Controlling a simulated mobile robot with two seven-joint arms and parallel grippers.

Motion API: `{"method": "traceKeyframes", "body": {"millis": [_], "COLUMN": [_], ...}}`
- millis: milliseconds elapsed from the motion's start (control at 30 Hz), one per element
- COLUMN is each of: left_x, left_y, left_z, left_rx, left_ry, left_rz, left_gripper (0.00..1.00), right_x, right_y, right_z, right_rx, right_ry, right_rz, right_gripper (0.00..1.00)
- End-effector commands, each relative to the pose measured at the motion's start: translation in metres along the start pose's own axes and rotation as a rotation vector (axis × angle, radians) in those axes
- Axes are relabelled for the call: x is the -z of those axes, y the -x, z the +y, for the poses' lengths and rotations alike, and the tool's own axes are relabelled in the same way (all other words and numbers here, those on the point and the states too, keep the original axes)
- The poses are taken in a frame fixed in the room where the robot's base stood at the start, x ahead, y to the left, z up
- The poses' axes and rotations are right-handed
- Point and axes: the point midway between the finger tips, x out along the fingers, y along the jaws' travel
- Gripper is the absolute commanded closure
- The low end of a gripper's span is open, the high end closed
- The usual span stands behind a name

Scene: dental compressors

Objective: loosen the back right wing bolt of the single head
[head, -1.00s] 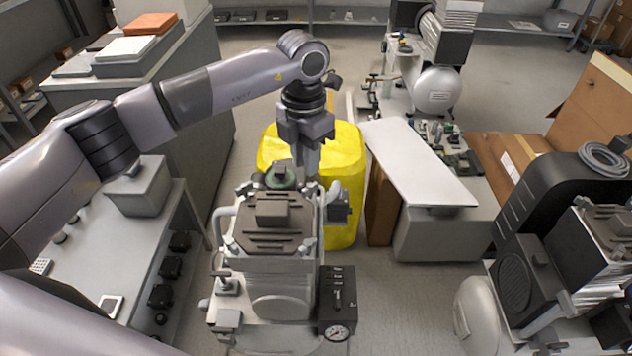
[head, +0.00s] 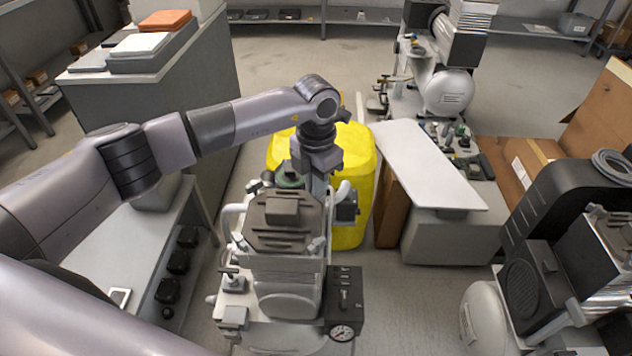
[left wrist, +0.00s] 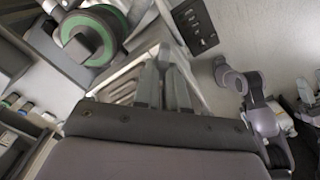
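The single head (head: 285,240) is the ribbed grey compressor head with a dark top, near the middle of the head view. Small wing bolts stand at its front left corner (head: 239,241) and front right corner (head: 318,244). My left gripper (head: 320,190) points down at the head's back right corner. It hides that corner, so the back right wing bolt cannot be made out. In the left wrist view the two fingers (left wrist: 164,72) are close together over the head's edge. Whether they touch or hold anything is unclear. My right gripper is not seen.
A green-topped round part (head: 290,179) sits behind the head, close to my gripper. A pale curved pipe (head: 345,192) is just right of it. A yellow drum (head: 352,225) stands behind. A black gauge box (head: 345,300) is at the front right.

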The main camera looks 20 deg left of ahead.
Motion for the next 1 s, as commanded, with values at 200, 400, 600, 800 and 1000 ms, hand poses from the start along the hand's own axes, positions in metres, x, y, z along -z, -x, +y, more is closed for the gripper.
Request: {"method": "traceKeyframes", "body": {"millis": [200, 400, 600, 800, 1000], "left_x": [-0.0001, -0.0001, -0.0002, -0.0008, -0.0020], "left_y": [0.0007, 0.0012, 0.0017, 0.0023, 0.0026], "left_z": [0.0000, -0.0006, -0.0018, -0.0037, -0.0058], "left_rx": [0.000, 0.000, -0.001, 0.000, 0.000], "left_ry": [0.007, 0.063, 0.193, 0.375, 0.564], "left_rz": [0.000, 0.000, 0.001, 0.001, 0.000], "left_gripper": [1.00, 1.00, 1.00, 1.00, 1.00], "right_x": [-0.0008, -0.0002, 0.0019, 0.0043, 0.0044], "right_y": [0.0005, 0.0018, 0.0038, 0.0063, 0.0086], "right_z": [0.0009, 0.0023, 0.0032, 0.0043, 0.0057], "right_rx": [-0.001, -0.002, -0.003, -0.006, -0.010], "right_ry": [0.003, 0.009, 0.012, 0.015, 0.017], "right_rz": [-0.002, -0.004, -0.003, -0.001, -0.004], "right_gripper": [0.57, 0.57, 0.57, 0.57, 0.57]}}
